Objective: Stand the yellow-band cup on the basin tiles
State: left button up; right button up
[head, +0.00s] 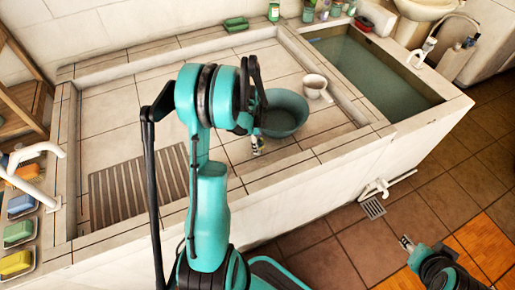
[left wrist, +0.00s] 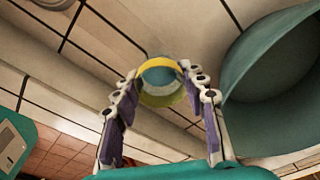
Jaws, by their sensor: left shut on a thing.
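The yellow-band cup (left wrist: 161,82) shows in the left wrist view between the fingertips of my left gripper (left wrist: 160,92). That gripper is shut on it, and its yellow rim band is visible. In the head view my left gripper (head: 257,147) points down over the basin tiles (head: 150,95), near their front edge and beside the teal bowl. I cannot make out the cup there, nor tell whether it touches the tiles. My right gripper (head: 406,244) is low at the right, over the floor; its fingers are too small to judge.
The teal bowl (head: 284,113) stands close to the left gripper, with a white mug (head: 315,86) behind it. A water-filled trough (head: 372,75) lies to the right. A slatted drain (head: 135,190) is at the left front. Tiles at the back left are bare.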

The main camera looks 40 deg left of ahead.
pick_arm(q)
notch_tip(320, 180, down, 3)
jog(key=shift+r+b, duration=0.1)
jog(key=shift+b, duration=0.25)
jog(key=shift+r, duration=0.1)
jog(key=shift+f, duration=0.2)
jog(key=o, duration=1.2)
jog(key=shift+c, duration=0.2)
